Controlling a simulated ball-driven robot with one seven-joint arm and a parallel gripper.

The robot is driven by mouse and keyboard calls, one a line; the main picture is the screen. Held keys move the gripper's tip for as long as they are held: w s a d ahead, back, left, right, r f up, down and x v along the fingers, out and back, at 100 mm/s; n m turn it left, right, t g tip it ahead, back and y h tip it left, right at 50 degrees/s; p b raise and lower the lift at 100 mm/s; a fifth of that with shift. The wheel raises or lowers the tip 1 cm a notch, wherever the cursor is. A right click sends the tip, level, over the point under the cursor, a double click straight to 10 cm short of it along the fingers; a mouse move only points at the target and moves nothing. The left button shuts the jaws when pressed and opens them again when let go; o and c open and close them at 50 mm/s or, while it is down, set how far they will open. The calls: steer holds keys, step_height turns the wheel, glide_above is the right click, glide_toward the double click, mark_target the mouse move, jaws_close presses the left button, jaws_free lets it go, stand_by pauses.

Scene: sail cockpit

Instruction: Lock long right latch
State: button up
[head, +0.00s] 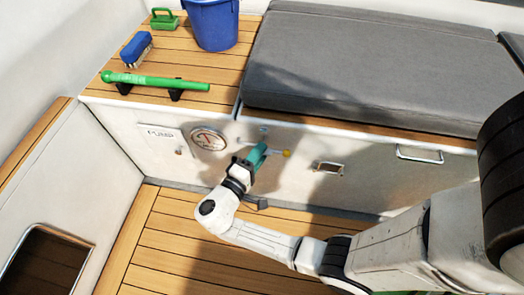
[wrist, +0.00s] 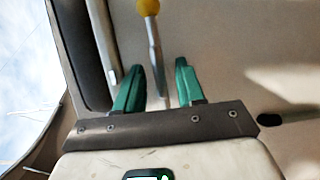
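A metal latch lever with a yellow knob (head: 287,153) sticks out to the right on the white locker front, below the grey cushion. My gripper (head: 258,154), with teal fingers, is at the locker front, just left of the knob, and hides part of the lever. In the wrist view the yellow knob (wrist: 148,7) is at the top edge, and the lever's rod runs down toward the gap between my fingers (wrist: 160,66). The fingers are apart, one on either side of the rod's lower end. I cannot tell if either touches it.
A round gauge-like plate (head: 208,139) and a pump panel (head: 165,138) are left of my gripper. A small recessed latch (head: 328,168) and a metal handle (head: 419,154) are to the right. A blue bucket (head: 213,22) and green tube (head: 155,82) are on the wooden top.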

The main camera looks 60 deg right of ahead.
steer(key=shift+s+d, duration=0.1)
steer(key=shift+d, duration=0.85)
jaws_close()
